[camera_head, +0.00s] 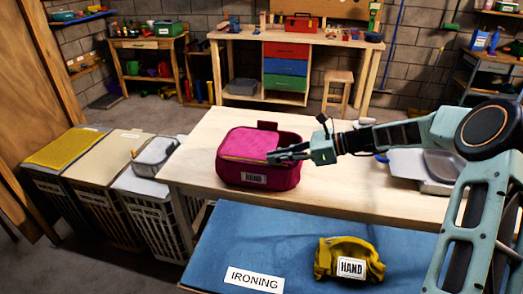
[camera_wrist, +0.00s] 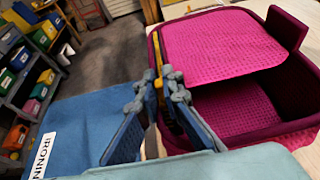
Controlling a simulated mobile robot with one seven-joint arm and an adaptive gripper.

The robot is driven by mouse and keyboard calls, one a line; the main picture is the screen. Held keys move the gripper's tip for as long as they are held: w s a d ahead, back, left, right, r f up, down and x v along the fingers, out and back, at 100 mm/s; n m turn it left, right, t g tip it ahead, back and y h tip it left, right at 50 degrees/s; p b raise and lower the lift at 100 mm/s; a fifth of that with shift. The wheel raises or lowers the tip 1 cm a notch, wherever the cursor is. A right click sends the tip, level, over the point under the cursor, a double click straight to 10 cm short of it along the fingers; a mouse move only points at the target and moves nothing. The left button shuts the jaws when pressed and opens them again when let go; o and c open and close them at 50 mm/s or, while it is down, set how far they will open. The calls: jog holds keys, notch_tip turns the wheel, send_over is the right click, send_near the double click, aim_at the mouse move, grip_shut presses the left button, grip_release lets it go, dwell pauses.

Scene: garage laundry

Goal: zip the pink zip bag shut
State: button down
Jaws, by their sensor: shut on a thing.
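The pink zip bag (camera_head: 262,178) stands on the pale wooden table, with a white label on its front. In the wrist view the bag (camera_wrist: 295,128) has a textured top panel (camera_wrist: 220,48) over part of its mouth, and a gap at the near side shows the inside. A thin yellow strip (camera_wrist: 158,58) runs along the bag's edge up to my fingers. My gripper (camera_head: 274,156) is at the bag's front right rim, shut on what looks like the zip pull. The fingertips (camera_wrist: 158,88) mostly hide the pull.
A blue ironing mat (camera_head: 225,235) with a yellow pouch (camera_head: 347,260) lies in front of the table. A grey basin (camera_head: 440,165) stands to the right. Bare table lies behind the bag.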

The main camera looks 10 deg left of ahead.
jog(key=shift+d, duration=0.25)
jog(key=c, duration=2)
grip_release()
jog(key=shift+c, duration=0.2)
jog(key=v, duration=1.2)
jog(key=shift+c, duration=0.3)
